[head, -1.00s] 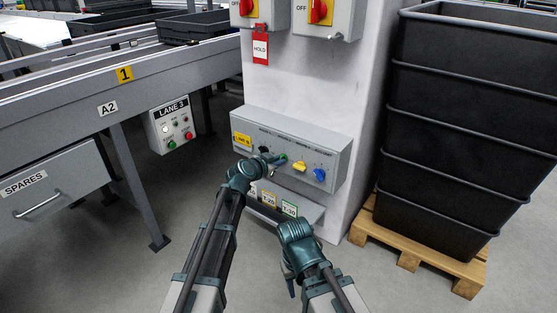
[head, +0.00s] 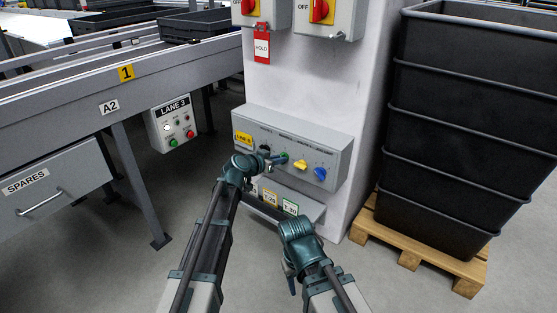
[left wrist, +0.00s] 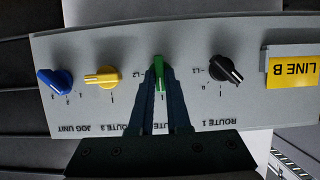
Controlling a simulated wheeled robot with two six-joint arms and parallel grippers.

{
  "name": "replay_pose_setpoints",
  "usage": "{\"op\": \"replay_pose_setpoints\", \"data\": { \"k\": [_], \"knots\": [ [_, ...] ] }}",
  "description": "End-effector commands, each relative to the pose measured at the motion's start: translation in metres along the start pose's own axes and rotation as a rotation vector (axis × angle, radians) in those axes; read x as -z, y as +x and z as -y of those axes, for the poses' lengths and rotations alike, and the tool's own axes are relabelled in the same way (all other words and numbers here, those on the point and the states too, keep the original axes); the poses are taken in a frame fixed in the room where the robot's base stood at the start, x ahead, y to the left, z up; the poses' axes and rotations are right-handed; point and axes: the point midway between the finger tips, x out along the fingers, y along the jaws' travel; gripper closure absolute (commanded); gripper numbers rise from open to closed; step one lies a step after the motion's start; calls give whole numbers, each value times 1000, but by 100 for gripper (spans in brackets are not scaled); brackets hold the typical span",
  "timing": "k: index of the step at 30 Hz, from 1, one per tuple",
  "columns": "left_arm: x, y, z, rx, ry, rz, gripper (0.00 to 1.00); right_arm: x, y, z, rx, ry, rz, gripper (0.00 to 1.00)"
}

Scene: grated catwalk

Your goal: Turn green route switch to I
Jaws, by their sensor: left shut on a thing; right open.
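The green route switch (left wrist: 159,68) is on the grey sloped panel (left wrist: 130,42), which appears upside down in the left wrist view. Its handle lies in line with my left gripper's fingers (left wrist: 158,82), which are shut on it from both sides. Its dial marks are partly hidden. In the head view my left gripper (head: 276,158) reaches the green switch (head: 284,157), of which only a little shows. My right gripper (head: 291,282) hangs low, open and empty, in front of the panel and clear of it; its fingers are mostly hidden.
A black knob (left wrist: 226,69) is on one side of the green switch; a yellow knob (left wrist: 102,78) and blue knob (left wrist: 55,82) are on the other. A lower tagged ledge (head: 308,209) is close under my left wrist. Black stacked crates (head: 450,140) stand right.

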Motion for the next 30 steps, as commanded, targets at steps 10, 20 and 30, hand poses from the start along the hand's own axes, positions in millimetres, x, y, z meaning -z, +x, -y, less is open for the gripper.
{"op": "replay_pose_setpoints", "data": {
  "k": [10, 20, 30],
  "knots": [
    [0, 0, 0, -1, 0, 1, 55, 0, 0, 0, 0, 0, 0, 50],
    [1, -16, -1, 1, 0, 0, 55, 0, -8, -1, 0, 0, 0, 50],
    [2, -90, -2, 1, -1, 0, 55, -2, -37, -4, 0, 0, 2, 50]
  ]
}}
